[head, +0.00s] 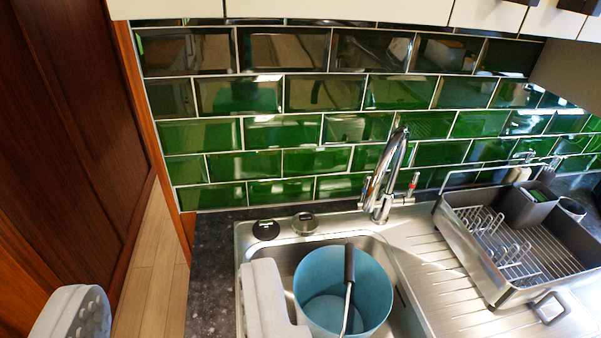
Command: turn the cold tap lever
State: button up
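A chrome mixer tap (385,180) with a tall curved spout stands at the back edge of the sink, in front of the green tiles. A small upright lever with a red mark (412,184) is on its right side. Another lever (366,192) seems to be on its left side, partly merged with the spout; I cannot make out a cold mark on it. My gripper (172,302) shows as two grey fingers at the lower left, wide apart with nothing between them. It is nearer the camera than the tap, to its left, and not touching it.
A blue bucket (318,312) with a dark-handled tool stands in the steel sink (250,238). A grey dish rack (500,296) fills the drainer's right. Two small round items lie behind the basin. White cupboards (350,10) overhang above; a brown door (70,130) is left.

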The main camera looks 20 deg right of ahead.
aim_at(358, 204)
jog(key=u, duration=1.6)
jog(key=k, duration=1.3)
jog(key=z, duration=1.75)
jog(key=i, duration=1.45)
